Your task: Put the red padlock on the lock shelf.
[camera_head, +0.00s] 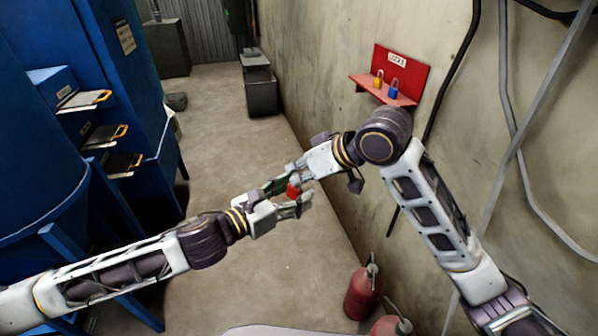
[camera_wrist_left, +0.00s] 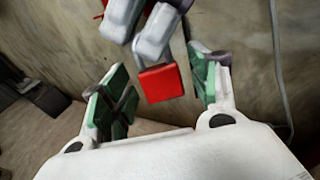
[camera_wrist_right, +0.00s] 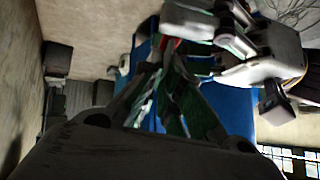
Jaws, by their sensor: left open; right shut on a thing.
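The red padlock (camera_head: 293,190) is held between my two grippers in mid-air over the floor. My right gripper (camera_head: 287,184) is shut on it. In the left wrist view the padlock's square red body (camera_wrist_left: 160,83) hangs from the right gripper's fingers (camera_wrist_left: 152,36). My left gripper (camera_head: 299,200) is open, its green-padded fingers (camera_wrist_left: 158,98) on either side of the padlock with gaps. In the right wrist view the padlock is mostly hidden. The red lock shelf (camera_head: 388,91) is on the right wall, with a yellow padlock (camera_head: 378,77) and a blue padlock (camera_head: 393,88) on it.
Blue machinery (camera_head: 40,130) with yellow-handled slides (camera_head: 100,132) stands at the left. Red cylinders (camera_head: 362,293) stand on the floor by the right wall. Cables (camera_head: 510,110) run down that wall. A grey cabinet (camera_head: 261,92) is farther back. The middle floor is clear.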

